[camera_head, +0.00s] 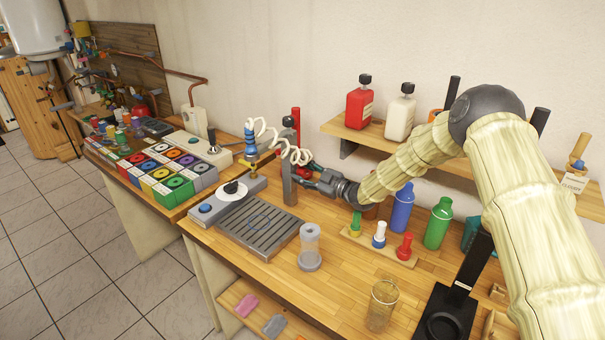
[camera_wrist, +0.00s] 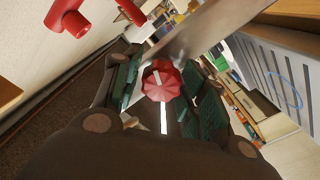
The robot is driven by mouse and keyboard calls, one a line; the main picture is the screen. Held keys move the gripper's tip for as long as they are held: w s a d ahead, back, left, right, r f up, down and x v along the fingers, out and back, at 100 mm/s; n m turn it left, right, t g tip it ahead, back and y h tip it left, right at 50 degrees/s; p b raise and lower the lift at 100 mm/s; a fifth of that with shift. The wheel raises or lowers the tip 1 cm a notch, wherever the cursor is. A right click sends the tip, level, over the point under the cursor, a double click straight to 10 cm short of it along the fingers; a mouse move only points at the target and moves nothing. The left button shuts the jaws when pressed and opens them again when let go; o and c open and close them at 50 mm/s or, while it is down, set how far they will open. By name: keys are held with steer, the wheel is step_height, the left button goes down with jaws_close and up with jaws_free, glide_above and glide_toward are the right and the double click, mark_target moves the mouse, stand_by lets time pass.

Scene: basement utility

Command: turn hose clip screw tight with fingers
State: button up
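A red fluted knob with a pale slot line, which looks like the clip screw (camera_wrist: 162,80), sits between my fingertips in the wrist view. My gripper (camera_wrist: 162,92) has one green-padded finger on each side of it. The pads are very close to the knob; I cannot tell whether they touch it.
A rack with coloured pegs (camera_head: 379,236), blue (camera_head: 402,208) and green (camera_head: 438,224) bottles and a glass (camera_head: 382,304) are to the right. A shelf (camera_head: 375,137) holds more bottles above.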

steer(key=c, duration=0.5)
